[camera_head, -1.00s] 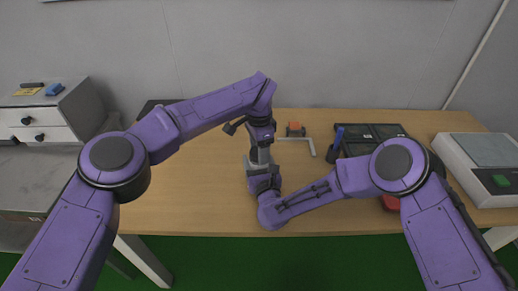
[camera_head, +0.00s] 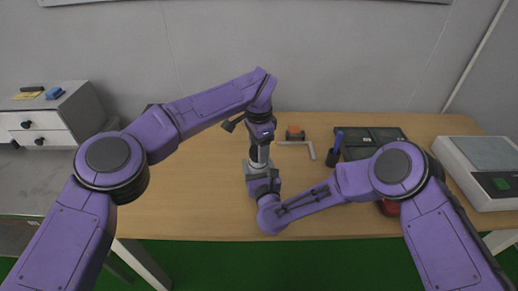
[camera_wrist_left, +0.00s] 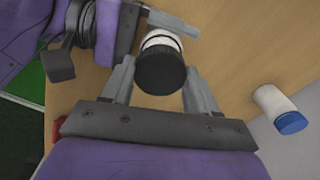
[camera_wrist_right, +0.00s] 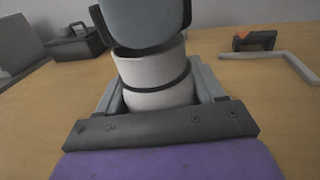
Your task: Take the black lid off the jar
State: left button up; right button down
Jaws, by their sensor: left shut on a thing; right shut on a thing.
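The white jar (camera_wrist_right: 155,72) has a dark band around it and stands upright in the right wrist view. My right gripper (camera_head: 260,172) is shut around its lower part. The black lid (camera_wrist_left: 160,72) is between the fingers of my left gripper (camera_wrist_left: 163,85), which is shut on it from above. The white jar shows just past the lid in the left wrist view (camera_wrist_left: 160,38). In the right wrist view a grey left finger hides most of the lid, so I cannot tell whether lid and jar still touch.
A white bottle with a blue cap (camera_wrist_left: 278,108) shows in the left wrist view. Behind the grippers are an orange-and-black item (camera_head: 295,133) and a pale angle bar (camera_head: 305,146). A dark case (camera_head: 370,138) and a scale (camera_head: 480,165) are at right.

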pick_arm(q)
jog(key=shift+r, duration=2)
pick_arm(e)
jog(key=shift+c, duration=0.2)
grip_release()
jog(key=shift+s, duration=0.1)
